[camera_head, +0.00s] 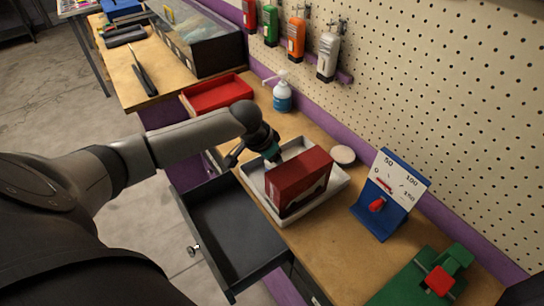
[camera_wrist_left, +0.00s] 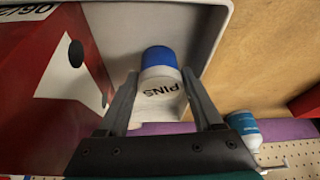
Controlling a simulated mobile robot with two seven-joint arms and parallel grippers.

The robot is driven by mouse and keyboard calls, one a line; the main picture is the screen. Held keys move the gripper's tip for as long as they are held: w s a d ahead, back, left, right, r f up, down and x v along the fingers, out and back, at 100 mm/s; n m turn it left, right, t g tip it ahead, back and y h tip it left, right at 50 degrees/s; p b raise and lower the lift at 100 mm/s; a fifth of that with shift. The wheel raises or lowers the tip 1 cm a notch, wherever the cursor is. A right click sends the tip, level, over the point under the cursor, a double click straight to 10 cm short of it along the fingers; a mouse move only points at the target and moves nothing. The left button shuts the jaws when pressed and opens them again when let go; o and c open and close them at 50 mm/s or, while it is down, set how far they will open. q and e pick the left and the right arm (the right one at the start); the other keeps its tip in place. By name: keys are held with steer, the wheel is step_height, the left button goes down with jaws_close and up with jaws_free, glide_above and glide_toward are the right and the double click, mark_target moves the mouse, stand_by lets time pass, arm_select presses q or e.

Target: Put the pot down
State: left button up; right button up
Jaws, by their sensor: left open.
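A white pot with a blue lid, marked PINS (camera_wrist_left: 158,94), shows in the left wrist view. It is between the two fingers of my left gripper (camera_wrist_left: 160,76), which is open around it. The pot is over or in the white tray (camera_wrist_left: 219,20); whether its base touches the tray floor is hidden. In the head view my left gripper (camera_head: 272,158) points down at the far left end of the white tray (camera_head: 336,186), and the pot is mostly hidden there. My right gripper is not in view.
A red box (camera_head: 299,180) stands in the tray, close beside the gripper. An open dark drawer (camera_head: 235,232) juts out in front. A blue-and-white bottle (camera_head: 282,97), a round pale disc (camera_head: 343,154), a dial stand (camera_head: 388,195) and a red tray (camera_head: 218,92) are nearby.

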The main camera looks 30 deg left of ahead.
arm_select(q)
steer(key=p+v, duration=0.2)
steer(key=v, duration=1)
steer(key=shift+r, duration=0.1)
